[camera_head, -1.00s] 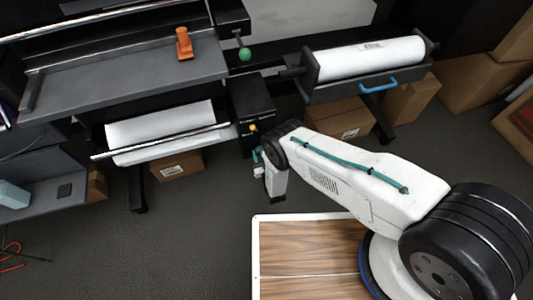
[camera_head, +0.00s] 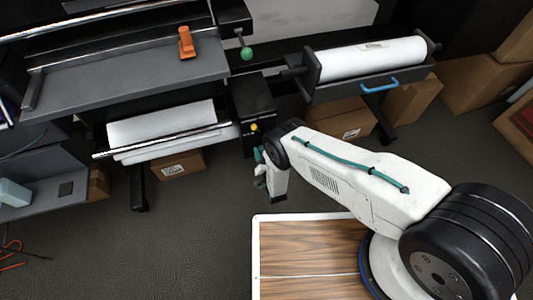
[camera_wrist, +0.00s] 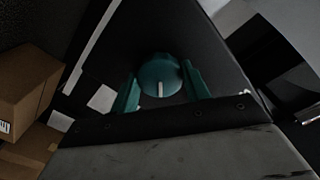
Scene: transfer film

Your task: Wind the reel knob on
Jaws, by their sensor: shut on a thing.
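The reel knob (camera_wrist: 158,70) is a round teal knob with a white pointer line, on a dark panel in the wrist view. Its line points down in that picture. My gripper (camera_wrist: 161,88) has a teal finger on each side of the knob and is shut on it. In the head view my gripper (camera_head: 258,154) is at the lower part of the black control box (camera_head: 254,97). The knob itself cannot be told apart from the teal fingers there.
A white film roll (camera_head: 370,58) lies in a cradle with a blue handle (camera_head: 379,86) at the right. A yellow button (camera_head: 253,127) is on the box just above my gripper. A green ball lever (camera_head: 246,54) stands above. Cardboard boxes (camera_head: 340,118) sit below.

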